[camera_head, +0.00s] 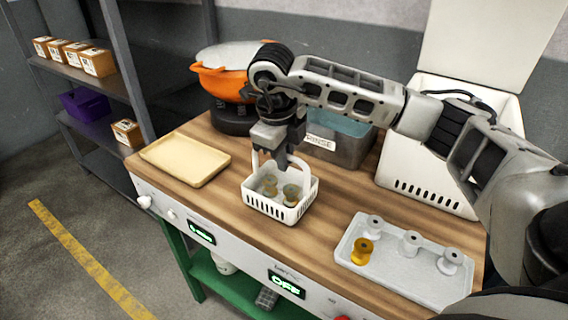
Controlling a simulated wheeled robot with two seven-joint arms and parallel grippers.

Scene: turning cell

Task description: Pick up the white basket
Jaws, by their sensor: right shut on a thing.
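The white basket (264,207) stands near the middle of the wooden worktop, with a raised handle and slotted sides. A few olive-brown spool-shaped parts (291,194) lie inside it. My right gripper (275,163) reaches down from above and is shut on the basket's handle. The fingertips partly hide the handle's top. I cannot tell whether the basket's bottom touches the worktop. My left gripper is not in view.
A cream tray (168,170) lies left of the basket. A white tray (343,258) with several spools, one golden, is at the right. Behind stand an orange pot (212,84), a grey bin labelled RINSE (345,156) and a white vented box (400,178).

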